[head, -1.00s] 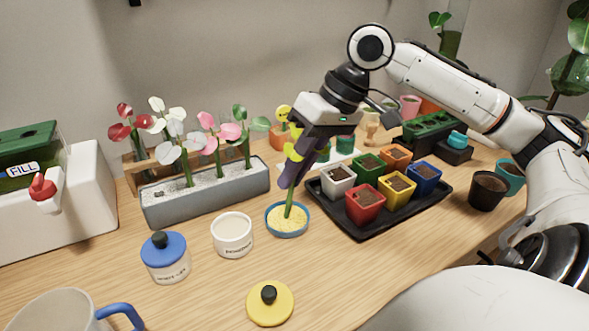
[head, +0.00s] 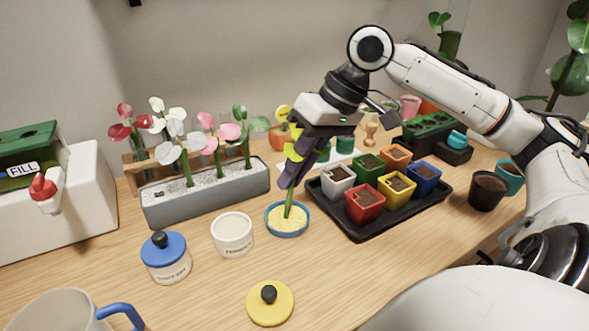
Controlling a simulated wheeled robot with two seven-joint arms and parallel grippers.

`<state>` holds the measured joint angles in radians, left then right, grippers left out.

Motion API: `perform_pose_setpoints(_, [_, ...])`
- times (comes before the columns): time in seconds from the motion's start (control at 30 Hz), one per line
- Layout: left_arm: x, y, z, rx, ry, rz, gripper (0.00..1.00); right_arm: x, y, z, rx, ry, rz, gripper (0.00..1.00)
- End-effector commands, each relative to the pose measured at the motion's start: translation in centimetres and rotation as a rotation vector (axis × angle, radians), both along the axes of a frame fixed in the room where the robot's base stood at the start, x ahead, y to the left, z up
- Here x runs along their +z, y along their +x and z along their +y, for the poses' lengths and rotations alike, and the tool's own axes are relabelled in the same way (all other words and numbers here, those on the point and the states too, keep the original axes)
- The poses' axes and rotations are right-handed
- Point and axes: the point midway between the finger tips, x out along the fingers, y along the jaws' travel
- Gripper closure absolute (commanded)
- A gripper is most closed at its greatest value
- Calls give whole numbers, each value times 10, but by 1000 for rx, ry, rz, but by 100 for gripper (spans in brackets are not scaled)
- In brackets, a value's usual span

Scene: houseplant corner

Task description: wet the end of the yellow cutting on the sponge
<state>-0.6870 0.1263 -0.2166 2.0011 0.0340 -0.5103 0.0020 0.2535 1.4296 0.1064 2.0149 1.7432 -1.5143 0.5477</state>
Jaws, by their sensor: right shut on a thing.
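My right gripper (head: 289,183) points down and is shut on the yellow cutting (head: 292,153), whose yellow leaves show partly between and behind the dark fingers. Its green stem hangs below the fingertips, and its lower end meets the pale yellow sponge (head: 280,221) in a round blue dish (head: 287,234). The end appears to touch the sponge; whether it presses in I cannot tell. My left gripper is not in view.
A black tray (head: 350,232) of several coloured pots is right of the dish. A white jar (head: 232,235), a blue-lidded jar (head: 166,258) and a yellow lid (head: 270,303) lie left and in front. A grey trough (head: 205,203) with red, white, pink and green cuttings stands behind left.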

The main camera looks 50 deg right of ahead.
Motion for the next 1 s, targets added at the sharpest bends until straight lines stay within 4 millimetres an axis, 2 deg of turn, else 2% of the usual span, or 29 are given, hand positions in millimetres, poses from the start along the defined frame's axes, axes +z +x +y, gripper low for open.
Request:
perform_pose_setpoints(0.13, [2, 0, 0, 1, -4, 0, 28, -2, -1, 1, 2, 0, 9, 100])
perform_pose_setpoints(0.4, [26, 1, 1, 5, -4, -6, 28, 23, -1, 0, 2, 0, 6, 100])
perform_pose_setpoints(1.0, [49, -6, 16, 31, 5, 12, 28, 70, 0, 0, 1, 0, 3, 100])
